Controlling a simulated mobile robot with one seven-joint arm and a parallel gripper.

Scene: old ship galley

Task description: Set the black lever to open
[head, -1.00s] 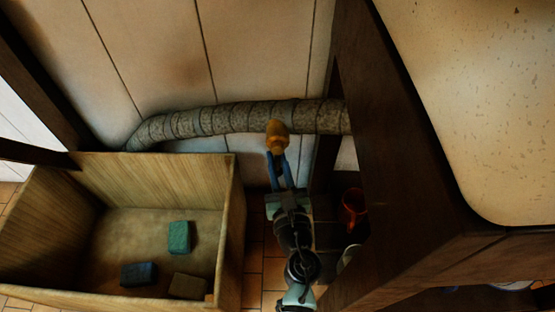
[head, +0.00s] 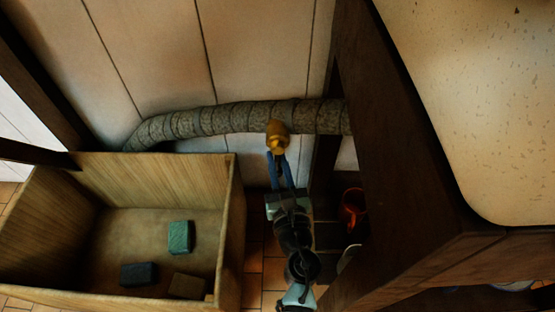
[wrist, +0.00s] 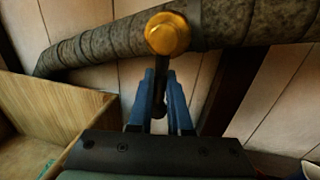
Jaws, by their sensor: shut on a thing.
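A brass valve fitting (head: 277,134) sits on the lagged pipe along the wall; it also shows in the wrist view (wrist: 167,34). The black lever (wrist: 160,98) hangs down from the brass fitting. My gripper (wrist: 161,82) has its two blue fingers on either side of the lever and is shut on it. In the head view, my gripper (head: 277,158) is just below the brass fitting, and the fingers mostly hide the lever there.
A wooden crate (head: 232,205) with several small blocks stands at the left. A dark wooden cabinet (head: 385,170) with a pale top (head: 480,90) is close at the right. A red mug (head: 353,211) stands on the dark floor beside it.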

